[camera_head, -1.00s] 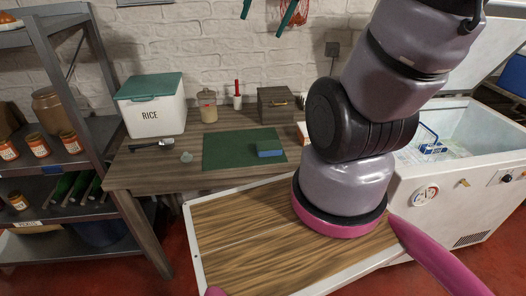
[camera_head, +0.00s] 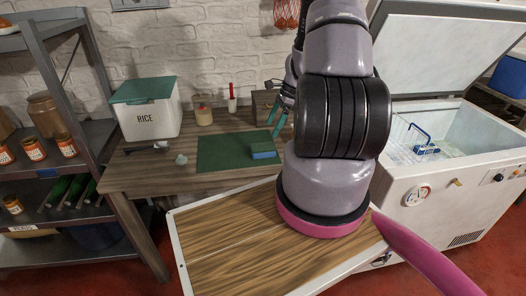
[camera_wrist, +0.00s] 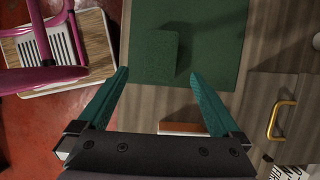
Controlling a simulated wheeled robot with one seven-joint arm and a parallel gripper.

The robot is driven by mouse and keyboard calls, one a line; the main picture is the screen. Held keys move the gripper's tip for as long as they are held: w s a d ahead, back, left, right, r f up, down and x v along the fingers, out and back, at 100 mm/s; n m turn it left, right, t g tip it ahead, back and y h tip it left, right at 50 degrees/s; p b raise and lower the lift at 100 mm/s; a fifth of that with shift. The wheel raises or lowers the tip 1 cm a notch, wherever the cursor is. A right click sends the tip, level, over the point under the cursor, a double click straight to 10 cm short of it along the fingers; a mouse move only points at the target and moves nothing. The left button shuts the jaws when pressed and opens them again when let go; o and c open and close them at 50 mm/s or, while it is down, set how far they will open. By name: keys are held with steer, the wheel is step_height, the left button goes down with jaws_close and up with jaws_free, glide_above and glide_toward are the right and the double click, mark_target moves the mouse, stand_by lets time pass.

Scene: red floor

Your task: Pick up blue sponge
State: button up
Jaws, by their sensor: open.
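The blue sponge (camera_head: 263,151) lies on the green mat (camera_head: 222,152) on the wooden worktable, near the mat's right edge. In the wrist view it shows as a dark greenish block (camera_wrist: 155,54), with the mat (camera_wrist: 216,45) around it. My gripper (camera_head: 277,119) is open and empty, with teal fingers above the table, behind and a little right of the sponge in the head view. In the wrist view, my gripper's fingertips (camera_wrist: 159,74) are spread wider than the block, which shows ahead between them. The fingers appear apart from it; the exact height is unclear.
A dark wooden box (camera_head: 266,104) stands behind the mat, partly hidden by my arm. A rice bin (camera_head: 147,110), a jar (camera_head: 203,112) and a red-handled tool (camera_head: 232,98) are further left. An open freezer (camera_head: 440,165) stands right.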

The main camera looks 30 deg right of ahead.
mark_target(264, 146)
steer(key=x, duration=0.5)
steer(key=shift+f, duration=0.4)
steer(key=shift+x, duration=2.6)
steer(key=shift+w+f, duration=0.15)
steer(key=shift+w, duration=0.05)
steer(key=c, duration=1.4)
steer(key=shift+r, duration=5.2)
